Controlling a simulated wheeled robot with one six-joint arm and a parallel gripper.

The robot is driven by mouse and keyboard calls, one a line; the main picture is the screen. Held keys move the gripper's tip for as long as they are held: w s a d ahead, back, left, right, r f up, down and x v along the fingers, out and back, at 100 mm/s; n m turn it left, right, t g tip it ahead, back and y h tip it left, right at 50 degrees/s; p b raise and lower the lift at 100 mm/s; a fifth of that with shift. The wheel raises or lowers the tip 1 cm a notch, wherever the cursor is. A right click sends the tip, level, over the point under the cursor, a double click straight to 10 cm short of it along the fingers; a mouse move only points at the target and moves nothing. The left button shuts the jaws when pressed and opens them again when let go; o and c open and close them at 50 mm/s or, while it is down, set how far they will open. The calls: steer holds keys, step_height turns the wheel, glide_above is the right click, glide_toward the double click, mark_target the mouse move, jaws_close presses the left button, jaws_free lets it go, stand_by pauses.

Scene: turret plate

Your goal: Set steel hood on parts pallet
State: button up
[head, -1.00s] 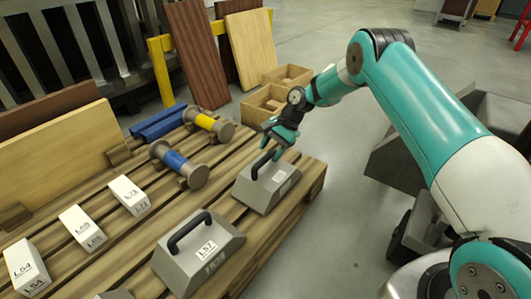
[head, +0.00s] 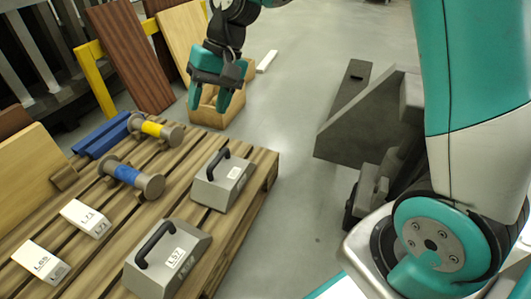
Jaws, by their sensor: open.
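Two grey steel hoods with black handles stand upright on the slatted wooden parts pallet (head: 228,247). The farther hood (head: 222,181) is near the pallet's right edge, with a white label on its sloped face. The nearer hood (head: 168,261) is labelled L57 and sits closer to me. My gripper (head: 212,104) is open and empty, beyond the pallet's far edge and above a wooden box. It is apart from both hoods.
Blue-banded (head: 131,179) and yellow-banded (head: 155,131) spools, blue bars (head: 101,136) and white labelled blocks (head: 86,217) also lie on the pallet. A wooden box (head: 219,107) stands on the floor behind. A dark grey angular structure (head: 361,125) stands right of the pallet, across clear floor.

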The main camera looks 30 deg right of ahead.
steer(key=s+r+n, duration=0.1)
steer(key=s+n, duration=0.3)
steer(key=s, duration=0.7)
steer(key=s+r+n, duration=0.2)
steer(key=s+n, duration=0.2)
steer(key=s, duration=0.7)
steer(key=shift+s+a+r+h, duration=0.2)
steer(key=shift+s+r+h, duration=0.1)
steer(key=shift+h, duration=0.1)
